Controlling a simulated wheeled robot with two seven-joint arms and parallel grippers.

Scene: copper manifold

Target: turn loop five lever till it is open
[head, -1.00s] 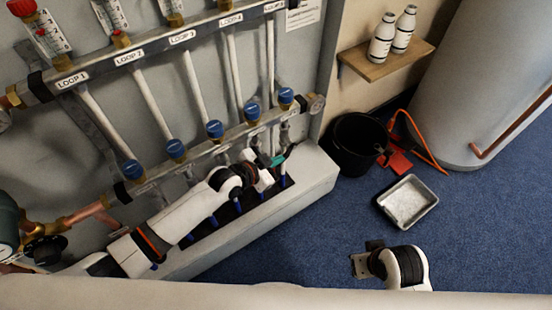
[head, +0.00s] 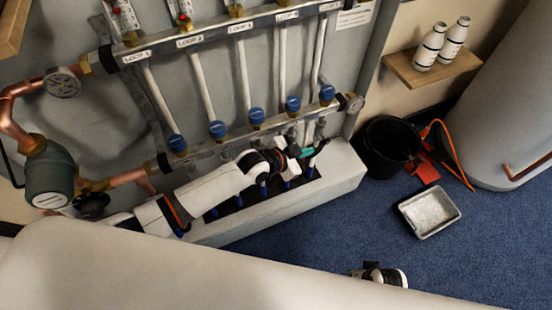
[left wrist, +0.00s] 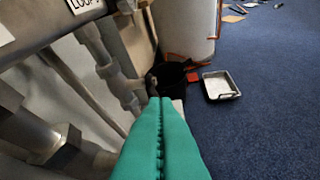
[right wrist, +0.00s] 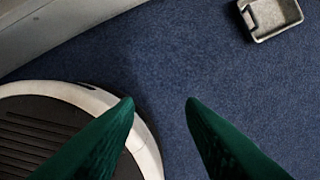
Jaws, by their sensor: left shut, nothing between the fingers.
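The manifold's lower bar (head: 240,139) carries several blue caps; the rightmost cap (head: 327,93) is in the loop five column. Grey valve fittings (head: 320,126) hang below it. The lever is too small and partly hidden, so I cannot tell its angle. My left gripper (head: 309,150) has its teal fingers beside these lower fittings; I cannot tell if they touch. In the left wrist view its fingers (left wrist: 160,101) are pressed together and empty, with a grey valve fitting (left wrist: 122,90) to their left. My right gripper (right wrist: 161,101) is open and empty over the floor.
A white ledge (head: 338,178) runs beneath the manifold. A black bucket (head: 388,148), a red dustpan-like item (head: 425,171) and a grey tray (head: 430,222) are on the blue carpet. A shelf (head: 405,73) with two bottles is above. Open carpet lies right of the ledge.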

